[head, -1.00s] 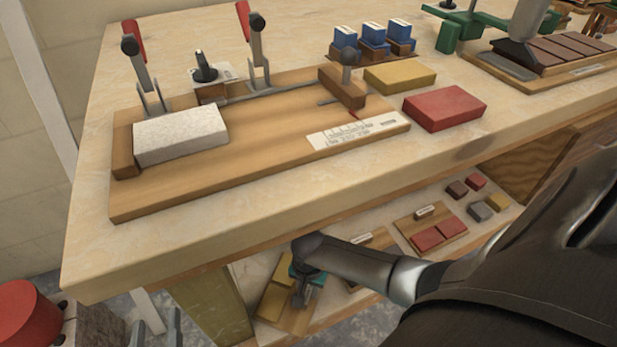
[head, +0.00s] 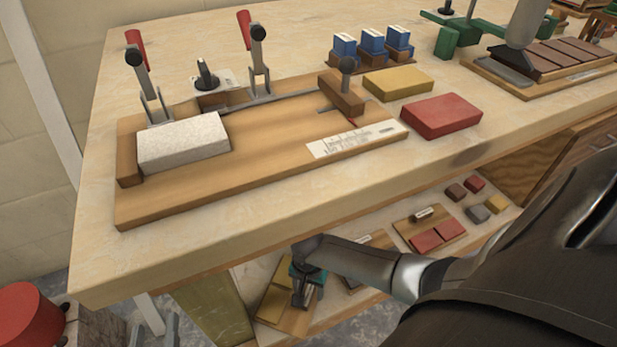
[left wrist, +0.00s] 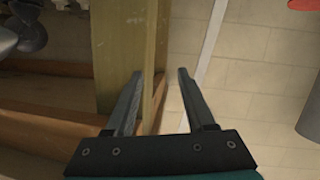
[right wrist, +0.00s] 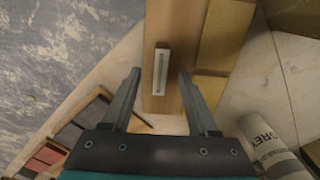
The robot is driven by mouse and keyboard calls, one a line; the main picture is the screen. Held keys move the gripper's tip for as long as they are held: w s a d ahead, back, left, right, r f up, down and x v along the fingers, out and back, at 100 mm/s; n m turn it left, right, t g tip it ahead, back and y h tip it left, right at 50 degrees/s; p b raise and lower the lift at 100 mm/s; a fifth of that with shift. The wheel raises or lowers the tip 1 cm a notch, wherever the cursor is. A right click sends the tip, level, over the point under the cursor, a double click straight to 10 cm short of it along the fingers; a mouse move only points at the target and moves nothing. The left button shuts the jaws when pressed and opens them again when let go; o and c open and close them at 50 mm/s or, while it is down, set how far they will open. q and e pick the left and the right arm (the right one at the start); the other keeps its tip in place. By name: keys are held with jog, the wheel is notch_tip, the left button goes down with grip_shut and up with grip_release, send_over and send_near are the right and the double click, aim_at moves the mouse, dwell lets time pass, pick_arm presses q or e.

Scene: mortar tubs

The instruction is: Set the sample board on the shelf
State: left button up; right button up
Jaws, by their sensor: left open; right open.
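A wooden sample board (head: 293,317) with yellow bricks lies on the lower shelf (head: 345,318) at its left end. It also shows in the right wrist view (right wrist: 183,40), with a pale handle or label piece on it. My right gripper (head: 301,298) is over this board and hides part of it. In the right wrist view its open fingers (right wrist: 160,100) stand on either side of the board's near end, around the pale piece; contact cannot be told. My left gripper (head: 153,335) is low at the left, open and empty, beside a wooden post in its wrist view (left wrist: 160,75).
Boards with red bricks (head: 430,238) and loose bricks (head: 478,212) lie further right on the shelf. The bench top (head: 210,255) overhangs it. A jig board (head: 250,165) with a white block and clamps stands on top. A red tub (head: 28,315) is at lower left.

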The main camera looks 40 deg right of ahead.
jog(key=shift+r+p, duration=0.45)
jog(key=shift+r, duration=0.4)
jog(key=shift+r+p, duration=0.45)
jog(key=shift+r, duration=0.25)
jog(key=shift+r+p, duration=0.45)
jog(key=shift+r, duration=0.3)
pick_arm(q)
jog(key=s+a+f+g+y, duration=0.2)
jog(key=a+g+y, duration=0.1)
jog(key=a+g, duration=0.3)
jog(key=shift+s+a+y+p, duration=0.3)
jog(key=shift+a+p, duration=0.1)
pick_arm(e)
jog(key=shift+r, duration=0.7)
